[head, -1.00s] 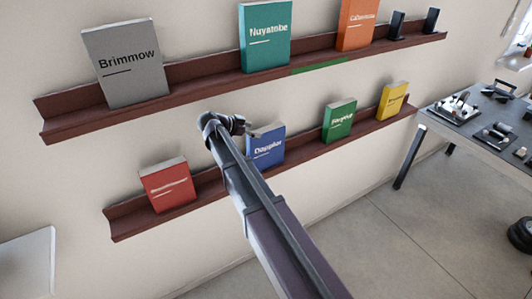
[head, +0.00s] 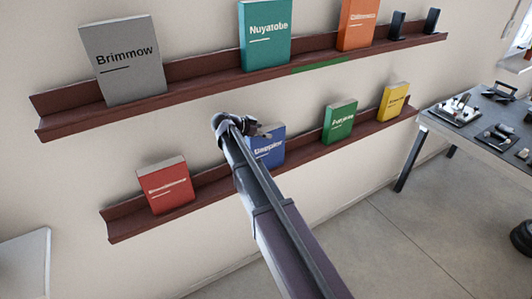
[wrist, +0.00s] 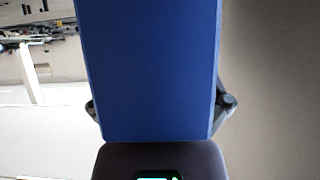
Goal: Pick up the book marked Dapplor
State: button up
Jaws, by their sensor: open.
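The blue book marked Dapplor (head: 268,152) stands on the lower wall shelf, its upper left partly hidden by my arm and gripper. My gripper (head: 264,131) is at the top of this book in the head view. In the wrist view the blue book (wrist: 148,65) fills the middle, with its plain blue face or edge in view. My open gripper (wrist: 160,106) has one finger showing at each side of the book there. I cannot tell whether the fingers touch it.
The lower shelf (head: 225,187) also holds a red book (head: 165,185), a green book (head: 340,121) and a yellow book (head: 393,101). The upper shelf (head: 200,86) holds grey, teal and orange books and black bookends. A table with tools (head: 480,122) stands at right.

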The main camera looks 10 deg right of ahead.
jog(key=shift+d+f, duration=0.1)
jog(key=shift+d, duration=0.05)
dwell(0.4)
grip_shut()
jog(key=shift+w, duration=0.1)
dwell(0.4)
jog(key=shift+r+p, duration=1.85)
jog(key=s+d+r+p, duration=0.1)
jog(key=s+d, duration=0.2)
jog(key=s, duration=1.2)
jog(key=shift+s+r, duration=0.2)
jog(key=shift+s, duration=0.2)
